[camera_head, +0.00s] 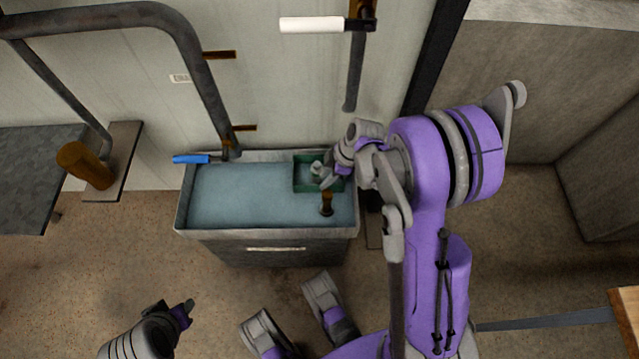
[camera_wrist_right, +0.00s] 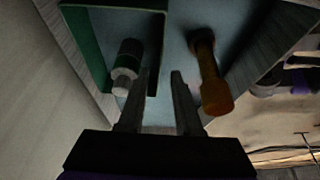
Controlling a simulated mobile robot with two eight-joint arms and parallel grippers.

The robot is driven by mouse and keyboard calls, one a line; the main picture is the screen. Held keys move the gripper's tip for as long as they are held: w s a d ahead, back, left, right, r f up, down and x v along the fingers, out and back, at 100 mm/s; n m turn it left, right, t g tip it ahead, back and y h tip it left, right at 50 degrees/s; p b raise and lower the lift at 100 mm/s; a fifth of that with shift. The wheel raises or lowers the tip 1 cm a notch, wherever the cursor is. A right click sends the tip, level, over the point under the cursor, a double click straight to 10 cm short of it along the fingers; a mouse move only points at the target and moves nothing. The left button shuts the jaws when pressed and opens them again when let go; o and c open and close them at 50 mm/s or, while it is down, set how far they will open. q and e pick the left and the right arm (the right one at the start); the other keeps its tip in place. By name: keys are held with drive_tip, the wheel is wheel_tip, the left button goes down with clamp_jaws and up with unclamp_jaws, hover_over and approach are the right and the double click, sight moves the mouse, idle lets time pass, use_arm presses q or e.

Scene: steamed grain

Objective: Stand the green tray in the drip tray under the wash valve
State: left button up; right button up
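The green tray (camera_head: 297,178) is at the right end of a long basin with a blue-grey inside (camera_head: 250,195), apparently the drip tray. I cannot tell whether it rests on the floor of the basin. The tray also fills the upper left of the right wrist view (camera_wrist_right: 95,50), with a pale-ended cylinder (camera_wrist_right: 125,75) in it. My right gripper (camera_head: 325,178) is over the tray's right part. Its fingers (camera_wrist_right: 160,75) are apart, with the tray's edge seen between them; contact is unclear. My left gripper (camera_head: 188,305) is low in front of the basin, its fingers mostly hidden.
A brown peg (camera_head: 327,204) stands in the basin beside the tray. A pipe with a blue handle (camera_head: 191,159) comes down at the basin's left; a pipe with a white handle (camera_head: 312,24) hangs above its right. A brown cylinder (camera_head: 85,166) is at far left. The basin's middle is clear.

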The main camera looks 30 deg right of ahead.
drive_tip(key=p+v, duration=0.1)
drive_tip(key=v, duration=0.3)
drive_tip(key=shift+r, duration=0.1)
idle(1.2)
